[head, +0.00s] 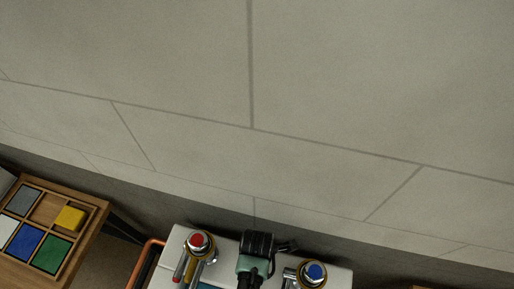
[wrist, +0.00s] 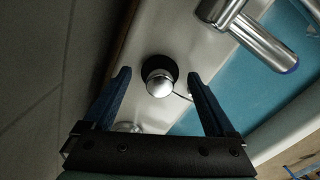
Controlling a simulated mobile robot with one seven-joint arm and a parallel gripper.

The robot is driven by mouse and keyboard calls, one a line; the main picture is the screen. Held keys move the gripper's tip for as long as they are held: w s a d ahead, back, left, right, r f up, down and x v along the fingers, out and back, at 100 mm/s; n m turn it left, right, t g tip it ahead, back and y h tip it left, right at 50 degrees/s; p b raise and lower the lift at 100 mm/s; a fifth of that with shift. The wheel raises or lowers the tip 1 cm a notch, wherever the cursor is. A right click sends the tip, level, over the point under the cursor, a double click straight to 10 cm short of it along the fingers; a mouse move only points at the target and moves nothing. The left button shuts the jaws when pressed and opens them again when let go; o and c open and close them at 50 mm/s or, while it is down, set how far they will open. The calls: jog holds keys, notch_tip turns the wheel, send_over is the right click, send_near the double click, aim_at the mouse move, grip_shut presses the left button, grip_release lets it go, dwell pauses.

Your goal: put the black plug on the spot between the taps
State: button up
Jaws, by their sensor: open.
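The black plug (wrist: 158,67) is a dark round disc with a chrome knob, seen in the wrist view on the pale sink ledge. A thin chain runs from it to the right. My gripper (wrist: 158,77) is open, with one blue finger on each side of the plug and a gap on both sides. In the head view my gripper (head: 258,245) is between the red-topped tap (head: 197,240) and the blue-topped tap (head: 313,272). It hides the plug and the ledge below it there. I cannot make out a marked spot.
In the wrist view a chrome tap (wrist: 262,42) reaches over the blue basin (wrist: 225,98) at the right. A wooden tray (head: 93,204) with coloured blocks stands at the left in the head view. A tiled wall (head: 300,90) rises behind the sink (head: 168,262).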

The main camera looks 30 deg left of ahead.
notch_tip(320, 180, up, 12)
jog(key=shift+r, duration=0.15)
dwell(0.3)
dwell(0.5)
